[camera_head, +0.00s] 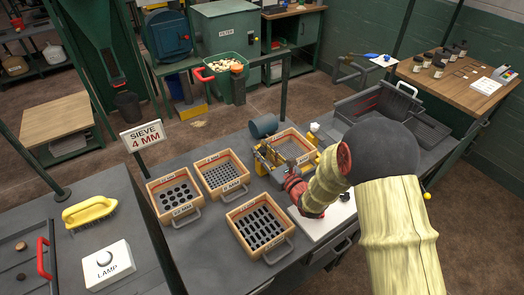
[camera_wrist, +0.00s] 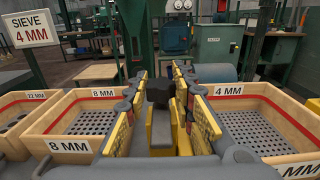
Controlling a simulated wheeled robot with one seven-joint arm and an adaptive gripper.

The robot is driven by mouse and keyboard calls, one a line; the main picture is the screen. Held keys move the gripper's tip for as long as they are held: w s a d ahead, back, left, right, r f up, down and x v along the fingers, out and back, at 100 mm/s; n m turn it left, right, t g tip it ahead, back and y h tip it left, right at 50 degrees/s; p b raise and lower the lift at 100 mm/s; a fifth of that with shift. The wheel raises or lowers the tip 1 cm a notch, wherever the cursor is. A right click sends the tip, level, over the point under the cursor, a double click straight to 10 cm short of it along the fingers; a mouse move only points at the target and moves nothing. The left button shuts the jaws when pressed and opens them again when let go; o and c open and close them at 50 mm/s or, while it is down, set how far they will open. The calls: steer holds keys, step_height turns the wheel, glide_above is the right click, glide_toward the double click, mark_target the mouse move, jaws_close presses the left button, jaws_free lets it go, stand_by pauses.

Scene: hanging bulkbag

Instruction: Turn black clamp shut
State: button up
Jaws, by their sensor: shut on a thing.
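My gripper (camera_wrist: 160,108) reaches forward over the bench, its yellow-padded fingers on both sides of a dark block. That block, which looks like the black clamp (camera_wrist: 158,91), sits between the fingertips with yellow metal below it. In the head view my gripper (camera_head: 270,157) is between the wooden sieve trays, and the clamp is too small and covered to make out. The clamp's lower part and its turn angle are hidden by the fingers. The 4 mm sieve (camera_wrist: 262,118) is right of my gripper; the 8 mm sieve (camera_wrist: 85,118) is left.
More sieve trays, one with round holes (camera_head: 178,193) and one slotted (camera_head: 260,224), stand close by. A sign (camera_head: 143,135) reads SIEVE 4 MM. A grey-blue cylinder (camera_head: 263,126) lies behind my gripper. A yellow brush (camera_head: 90,211) and lamp box (camera_head: 107,264) are at left.

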jaws_close()
steer(key=shift+d+n+g+y, duration=0.1)
steer(key=shift+n+g+y, duration=0.3)
steer(key=shift+y, duration=0.1)
steer(key=n+g+y, duration=0.2)
steer(key=y, duration=0.1)
steer(key=shift+w+n+g+p, duration=0.1)
steer(key=shift+n+g+p, duration=0.2)
steer(key=shift+g+p, duration=0.1)
steer(key=shift+n+g+y+p, duration=0.2)
steer(key=shift+n+g+y, duration=0.65)
steer(key=shift+g, duration=0.45)
steer(key=shift+n+g+y+p, duration=0.2)
steer(key=shift+n+g+y, duration=0.45)
steer(key=shift+n+g, duration=0.55)
steer(key=shift+g, duration=0.4)
steer(key=o, duration=0.8)
jaws_free()
steer(key=shift+o, duration=0.2)
